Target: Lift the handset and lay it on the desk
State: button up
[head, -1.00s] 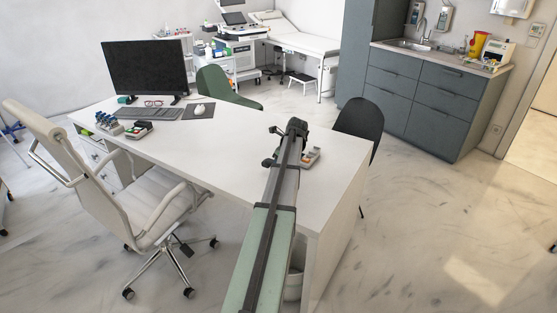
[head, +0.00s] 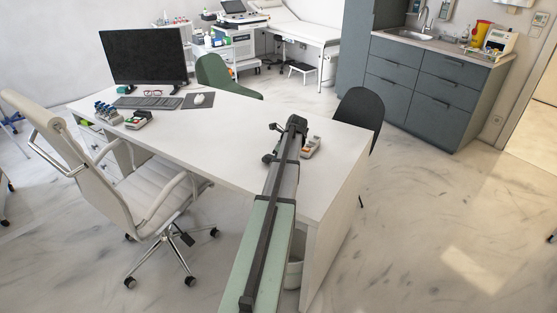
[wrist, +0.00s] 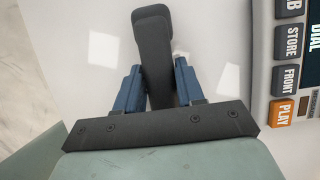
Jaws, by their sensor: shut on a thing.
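The dark grey handset (wrist: 152,45) is between the two blue fingers of my gripper (wrist: 158,72) in the wrist view. My gripper is shut on it. The handset is off the phone base (wrist: 286,75), over the white desk top (wrist: 215,50). I cannot tell whether it touches the desk. The phone base, with labelled grey keys and an orange one, is at the right edge of the wrist view. In the head view the phone base (head: 312,147) stands on the desk (head: 230,150), just right of my arm, which partly hides it.
A monitor (head: 143,57), keyboard (head: 147,102) and small desk items are at the far left of the desk. The desk middle is clear. A white chair (head: 140,195) stands at the near left, a dark chair (head: 360,105) behind the right end.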

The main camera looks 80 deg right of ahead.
jog(key=shift+f, duration=0.45)
jog(key=o, duration=1.2)
jog(key=v, duration=1.3)
jog(key=shift+s+r, duration=0.25)
jog(key=shift+r, duration=0.05)
